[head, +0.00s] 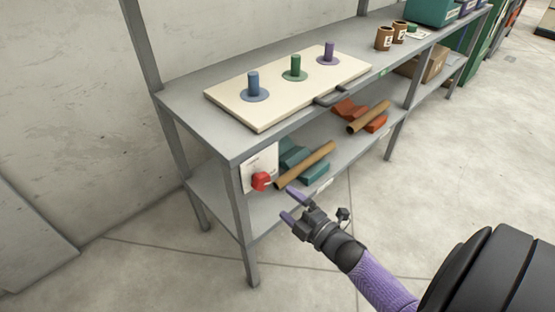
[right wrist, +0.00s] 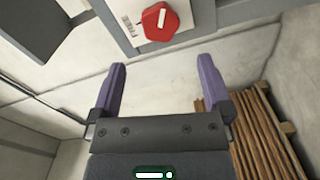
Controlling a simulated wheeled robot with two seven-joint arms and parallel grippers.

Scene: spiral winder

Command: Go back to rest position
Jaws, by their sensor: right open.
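My right gripper (head: 292,207) is open and empty, with purple fingers, in front of the metal shelf unit. It sits below and to the right of a red knob (head: 261,181) on a white panel (head: 262,160) at the shelf's near end. In the right wrist view the open fingers (right wrist: 161,90) are apart with nothing between them, and the red knob (right wrist: 160,21) shows beyond their tips. The gripper appears clear of the knob. My left gripper is not in view.
The grey shelf unit (head: 184,97) holds a cream board (head: 230,106) with blue, green and purple pegs. Cardboard tubes (head: 306,165) rest on teal and orange cradles on the lower shelf. A pallet with brown rods (right wrist: 262,130) lies at right in the wrist view. Open floor (head: 440,170) lies to the right.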

